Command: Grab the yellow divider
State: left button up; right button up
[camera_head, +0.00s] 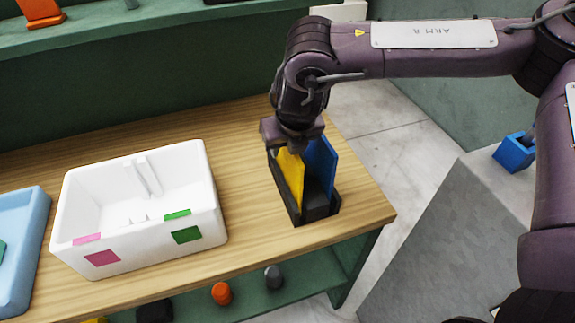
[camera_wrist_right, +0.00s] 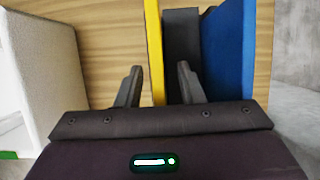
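The yellow divider (camera_head: 291,178) stands upright in a dark holder (camera_head: 318,210) near the right end of the wooden table, beside a blue divider (camera_head: 321,165). My right gripper (camera_head: 291,148) is over the holder at the yellow divider's top, pointing down. In the right wrist view the gripper (camera_wrist_right: 158,86) has its fingers apart, one on each side of the yellow divider (camera_wrist_right: 154,50), with gaps visible. The blue divider (camera_wrist_right: 224,50) lies outside the right finger. My left gripper is not in view.
A white bin (camera_head: 140,240) with pink and green labels stands left of the holder, and a light blue tray (camera_head: 22,250) is farther left. Bare wooden tabletop (camera_head: 240,165) lies between bin and holder. A lower shelf holds an orange object (camera_head: 221,293).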

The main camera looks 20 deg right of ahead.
jog(key=shift+f, duration=0.2)
dwell(0.4)
grip_shut()
